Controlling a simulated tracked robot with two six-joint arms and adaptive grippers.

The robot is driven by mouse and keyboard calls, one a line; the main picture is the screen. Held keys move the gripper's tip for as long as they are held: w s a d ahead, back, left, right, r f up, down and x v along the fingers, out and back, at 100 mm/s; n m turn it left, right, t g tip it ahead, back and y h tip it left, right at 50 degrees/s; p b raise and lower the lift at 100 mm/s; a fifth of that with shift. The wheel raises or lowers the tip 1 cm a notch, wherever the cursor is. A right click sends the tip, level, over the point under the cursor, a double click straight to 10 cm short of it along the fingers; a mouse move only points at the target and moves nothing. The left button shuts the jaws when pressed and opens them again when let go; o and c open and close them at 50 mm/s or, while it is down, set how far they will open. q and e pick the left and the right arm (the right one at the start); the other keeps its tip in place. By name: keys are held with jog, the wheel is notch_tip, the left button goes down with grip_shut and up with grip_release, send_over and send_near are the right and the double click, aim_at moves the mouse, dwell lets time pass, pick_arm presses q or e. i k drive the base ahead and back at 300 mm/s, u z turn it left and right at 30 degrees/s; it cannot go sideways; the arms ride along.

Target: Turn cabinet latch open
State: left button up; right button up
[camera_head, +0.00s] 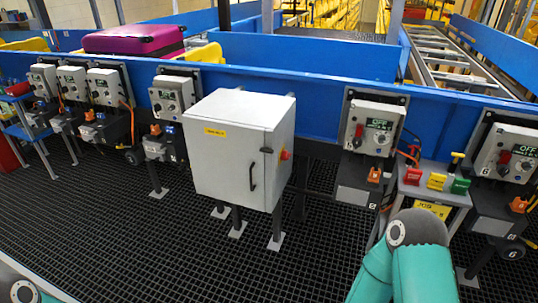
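A light grey cabinet (225,165) with a yellow label on its front stands on legs in the middle of the view. A small black latch (267,150) sits at the right edge of its front door, lying about crosswise. A black vertical handle (252,177) is just below and left of it. The door looks shut. A red knob (285,155) is on the cabinet's right side. Neither gripper is in view; only a teal and grey part of my arm shows at the lower right, and a small arm part at the lower left corner.
A blue conveyor wall (320,105) runs behind the cabinet, with several grey control boxes such as one (372,127) to the right. A small stand (435,190) with coloured blocks is at the right. Dark grid floor (130,240) in front is clear.

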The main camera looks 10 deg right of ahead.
aim_at(268, 150)
jog(key=z, duration=0.05)
jog(key=i, duration=0.9)
jog(key=u, duration=0.1)
